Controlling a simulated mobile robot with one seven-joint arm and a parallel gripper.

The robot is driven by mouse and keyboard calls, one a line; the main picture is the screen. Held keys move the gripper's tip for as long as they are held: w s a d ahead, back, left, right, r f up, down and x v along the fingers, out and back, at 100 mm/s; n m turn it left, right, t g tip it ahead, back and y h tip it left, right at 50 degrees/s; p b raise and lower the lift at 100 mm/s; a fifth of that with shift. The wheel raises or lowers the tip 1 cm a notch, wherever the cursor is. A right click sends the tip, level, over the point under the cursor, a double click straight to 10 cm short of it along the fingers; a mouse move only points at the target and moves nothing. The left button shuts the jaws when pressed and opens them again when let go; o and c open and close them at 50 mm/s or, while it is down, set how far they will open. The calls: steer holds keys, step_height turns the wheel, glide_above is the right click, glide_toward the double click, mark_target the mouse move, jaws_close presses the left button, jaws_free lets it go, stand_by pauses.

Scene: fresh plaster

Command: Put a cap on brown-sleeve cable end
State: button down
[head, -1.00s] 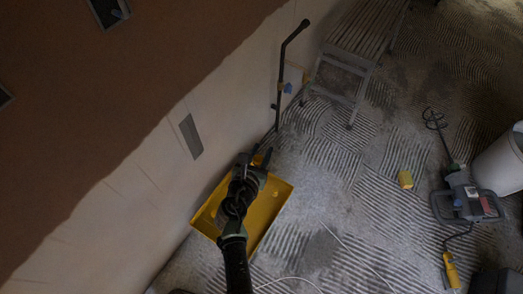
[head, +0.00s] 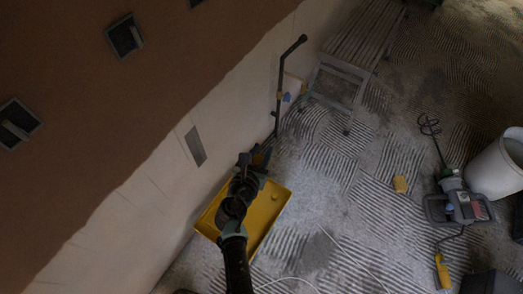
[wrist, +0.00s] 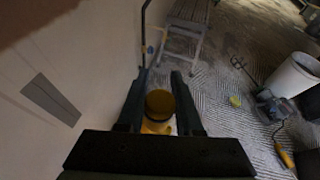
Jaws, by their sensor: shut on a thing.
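My gripper (head: 255,160) is over the yellow tray (head: 276,206), close to the wall. In the wrist view my gripper (wrist: 159,84) is shut on a round, dull yellow thing (wrist: 158,103), seen end-on between the two fingers. It may be a cap; its shape below is unclear. Two dark recessed boxes are in the brown upper wall in the head view, one higher up (head: 121,36) and one at the left edge (head: 15,121). Each has a greyish piece sticking out. I cannot make out a brown sleeve on either.
A step platform (head: 340,75) stands along the wall, with a dark pole (head: 280,88) beside it. A mixer (head: 462,205), a white bucket (head: 494,168) and a yellow sponge-like block (head: 400,184) are at the right. The ridged floor between is mostly clear.

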step_height(320, 180, up, 44)
steer(key=p, duration=2.9)
steer(key=shift+f+p, duration=0.2)
steer(key=shift+p, duration=0.1)
stand_by(1.4)
stand_by(0.4)
